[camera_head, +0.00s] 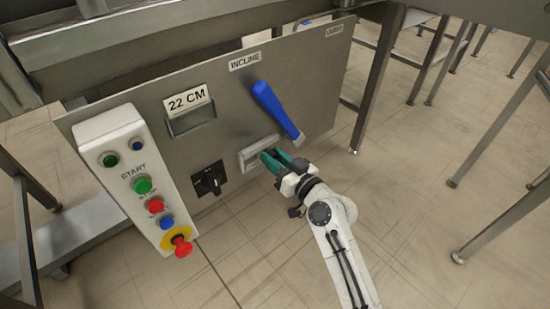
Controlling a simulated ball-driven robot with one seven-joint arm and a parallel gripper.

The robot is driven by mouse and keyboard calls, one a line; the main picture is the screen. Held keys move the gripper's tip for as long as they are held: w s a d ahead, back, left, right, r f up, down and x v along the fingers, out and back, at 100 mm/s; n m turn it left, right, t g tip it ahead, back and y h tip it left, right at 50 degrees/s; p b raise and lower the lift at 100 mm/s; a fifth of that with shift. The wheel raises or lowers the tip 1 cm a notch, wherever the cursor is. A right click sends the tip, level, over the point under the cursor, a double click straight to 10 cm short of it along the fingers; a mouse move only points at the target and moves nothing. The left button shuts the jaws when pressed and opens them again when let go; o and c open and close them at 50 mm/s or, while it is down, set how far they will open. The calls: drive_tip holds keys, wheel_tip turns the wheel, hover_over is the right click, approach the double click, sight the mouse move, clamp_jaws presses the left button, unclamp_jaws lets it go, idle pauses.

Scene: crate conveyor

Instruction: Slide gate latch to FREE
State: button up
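A pale rectangular fitting (248,159), which looks like the latch plate, sits low on the grey metal panel (225,105), below the blue lever. My gripper (271,159), with teal fingers, is at the right part of this fitting, its fingertips at or just in front of it. I cannot tell whether they touch it. The fingers cover part of the fitting, so the latch slider and any FREE marking cannot be made out. Whether the fingers are open or shut on something is not clear from this view.
A blue lever (274,110) under an INCLINE label (244,61) is just above my gripper. To the left are a black rotary knob (209,180), a 22 CM holder (191,112) and a button box (137,175) with a red stop knob (182,246). Metal legs (378,80) stand right.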

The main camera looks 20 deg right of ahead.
clamp_jaws()
drive_tip(key=a+p, duration=0.1)
drive_tip(key=a, duration=0.1)
drive_tip(key=s+a+p, duration=0.1)
drive_tip(key=shift+s+a, duration=0.15)
drive_tip(key=shift+a, duration=0.25)
drive_tip(key=shift+o, duration=2.1)
unclamp_jaws()
drive_tip(key=shift+a, duration=0.1)
